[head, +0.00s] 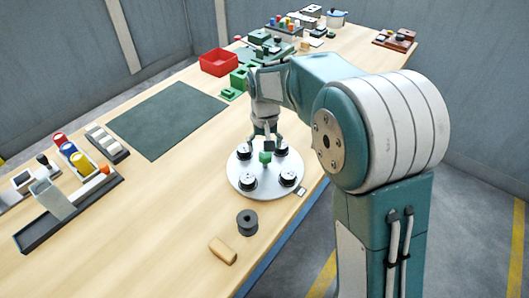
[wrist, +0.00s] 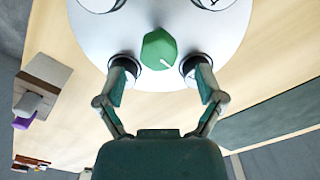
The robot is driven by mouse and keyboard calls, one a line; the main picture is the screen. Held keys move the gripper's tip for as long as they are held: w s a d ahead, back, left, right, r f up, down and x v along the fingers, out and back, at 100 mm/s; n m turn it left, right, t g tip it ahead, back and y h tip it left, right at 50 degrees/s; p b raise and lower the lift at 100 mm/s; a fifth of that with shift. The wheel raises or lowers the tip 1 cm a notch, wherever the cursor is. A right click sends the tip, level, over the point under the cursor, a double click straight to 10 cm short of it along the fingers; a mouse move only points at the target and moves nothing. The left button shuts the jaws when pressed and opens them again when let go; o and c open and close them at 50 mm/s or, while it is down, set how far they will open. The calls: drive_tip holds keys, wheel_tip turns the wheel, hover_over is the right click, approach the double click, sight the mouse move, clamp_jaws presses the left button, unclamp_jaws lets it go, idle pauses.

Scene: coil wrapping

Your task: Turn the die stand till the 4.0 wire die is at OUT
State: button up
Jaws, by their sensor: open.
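The die stand (head: 266,190) is a round white turntable on the table, with several black dies near its rim and a green knob (head: 265,157) at its centre. The numbers on the dies are too small to read. My gripper (head: 265,140) is over the far side of the stand, pointing down. In the wrist view the gripper (wrist: 163,72) is open, its two fingers apart, with the green knob (wrist: 160,48) ahead between them, not gripped. A small grey tag (head: 300,191) lies at the stand's right edge; its marking is unreadable.
A dark spool (head: 247,222) and a wooden block (head: 222,250) lie in front of the stand. A dark green mat (head: 167,119) lies to the left, a red bin (head: 219,62) behind. A tray with coloured rolls (head: 70,205) is far left.

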sight(265, 153)
wheel_tip(265, 153, up, 9)
drive_tip(key=shift+f, duration=0.2)
drive_tip(key=shift+d, duration=0.1)
drive_tip(key=s+d+r+t, duration=0.1)
drive_tip(key=s+d, duration=0.3)
drive_tip(key=s, duration=0.4)
drive_tip(key=s+d+r+m+t, duration=0.1)
drive_tip(key=s+d+t, duration=0.1)
drive_tip(key=s+d, duration=0.3)
drive_tip(key=s+d+r+t, duration=0.1)
drive_tip(key=s+d, duration=0.4)
drive_tip(key=s, duration=0.7)
drive_tip(key=shift+s+d+m+t, duration=0.2)
drive_tip(key=shift+s+m+t, duration=0.15)
drive_tip(key=shift+t, duration=0.45)
